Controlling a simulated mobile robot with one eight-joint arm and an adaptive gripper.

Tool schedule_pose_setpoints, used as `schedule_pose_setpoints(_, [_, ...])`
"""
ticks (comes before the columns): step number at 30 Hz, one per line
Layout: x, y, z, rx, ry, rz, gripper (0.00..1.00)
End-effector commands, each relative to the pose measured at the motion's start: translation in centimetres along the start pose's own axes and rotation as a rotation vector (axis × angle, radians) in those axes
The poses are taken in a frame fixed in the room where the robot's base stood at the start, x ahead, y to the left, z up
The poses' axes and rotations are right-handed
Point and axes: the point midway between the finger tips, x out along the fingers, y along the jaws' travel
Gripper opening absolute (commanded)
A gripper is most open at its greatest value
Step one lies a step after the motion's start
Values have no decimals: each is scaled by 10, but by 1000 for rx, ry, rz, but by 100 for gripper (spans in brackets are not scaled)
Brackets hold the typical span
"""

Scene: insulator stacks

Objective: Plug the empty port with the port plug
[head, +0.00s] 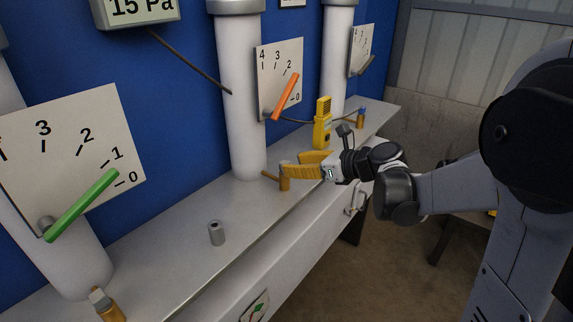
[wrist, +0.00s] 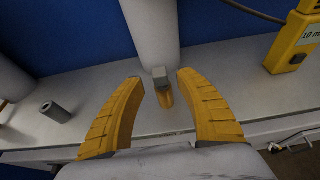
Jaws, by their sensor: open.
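My gripper (head: 300,167) has yellow fingers and is open. In the wrist view its fingertips (wrist: 160,78) stand apart on either side of a small brass fitting with a grey block on top (wrist: 160,74). That brass fitting (head: 284,183) stands on the shelf in front of the middle white column. I cannot tell whether the fingers touch it. A grey hollow cylinder (head: 216,234), possibly the port plug, stands upright and apart on the shelf; it also shows at left in the wrist view (wrist: 56,111). I cannot tell which fitting is the empty port.
Another brass fitting with a grey top (head: 110,308) is at the front left, and one with a blue top (head: 360,119) at the far end. A yellow meter (head: 322,125) stands beyond my gripper. White columns (head: 240,100) and dials with levers line the shelf (head: 170,250).

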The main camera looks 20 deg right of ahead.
Motion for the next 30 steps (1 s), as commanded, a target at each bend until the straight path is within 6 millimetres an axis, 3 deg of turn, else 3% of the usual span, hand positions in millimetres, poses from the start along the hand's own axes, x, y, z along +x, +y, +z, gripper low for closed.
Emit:
schedule_pose_setpoints(6, [-50, -1, 0, 2, 1, -4, 42])
schedule_pose_setpoints(12, [-74, 0, 0, 1, 0, -1, 42])
schedule_pose_setpoints(30, [-79, 2, 0, -13, 6, 1, 42])
